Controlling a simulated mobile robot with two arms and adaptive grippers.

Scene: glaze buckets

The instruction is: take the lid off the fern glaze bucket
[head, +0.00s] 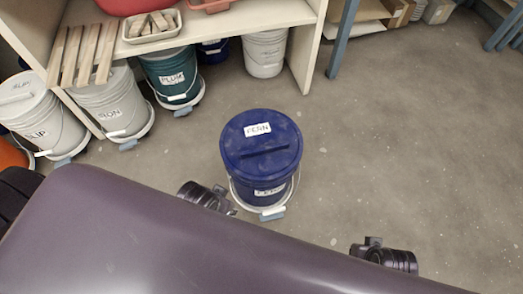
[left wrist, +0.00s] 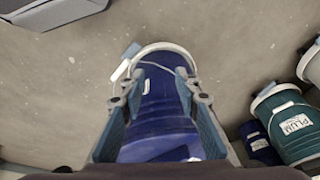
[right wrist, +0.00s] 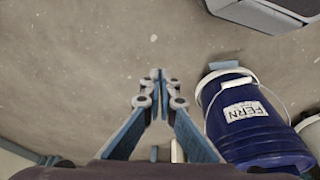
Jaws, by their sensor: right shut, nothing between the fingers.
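The fern glaze bucket (head: 262,180) stands upright on the floor in the head view, dark blue with FERN labels. Its blue lid (head: 285,140) is on, with a raised bar handle across the top. In the left wrist view, the bucket (left wrist: 160,95) shows between the spread fingers of my left gripper (left wrist: 163,85), which is open; I cannot tell if they touch it. In the head view my left gripper (head: 232,208) is at the bucket's lower left, partly hidden by my body. My right gripper (right wrist: 157,78) is shut and empty, beside the bucket (right wrist: 240,115) in the right wrist view.
A wooden shelf (head: 230,22) at the back has several buckets under it, including a teal plum bucket (head: 172,72) and a white slip bucket (head: 35,115). Wooden slats (head: 85,50) lie on the shelf. The floor (head: 410,130) right of the fern bucket is clear.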

